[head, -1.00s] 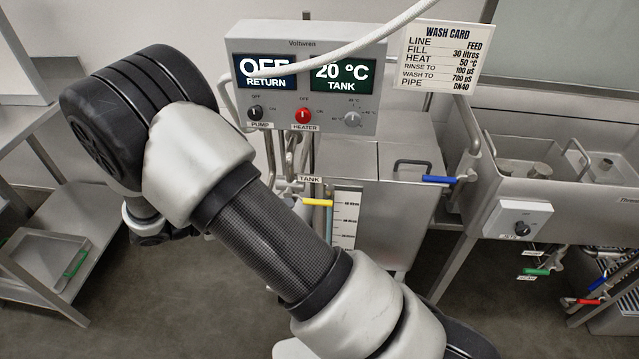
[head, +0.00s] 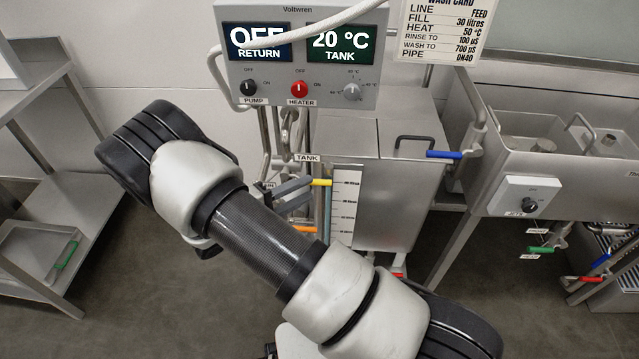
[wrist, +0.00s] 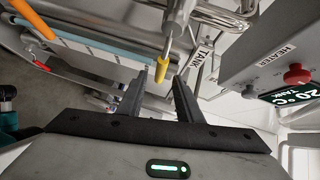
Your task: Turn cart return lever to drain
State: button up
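A lever with a yellow grip (head: 321,183) sits on the pipework below the control box, under a TANK label (head: 307,158). A second label left of it, ending in "IN", is partly hidden. My gripper (head: 305,190) is at the lever, its two dark fingers pointing right toward the yellow grip. The fingers (wrist: 170,72) are apart and hold nothing. My forearm hides the pipes below left.
An orange lever (head: 304,229) sits lower, beside the level scale (head: 345,205). The control box (head: 300,55) with pump and heater knobs hangs above. A shelf rack (head: 40,240) is at left.

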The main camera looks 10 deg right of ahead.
aim_at(315, 184)
jog(key=x, duration=0.6)
jog(key=shift+b, duration=0.3)
grip_shut()
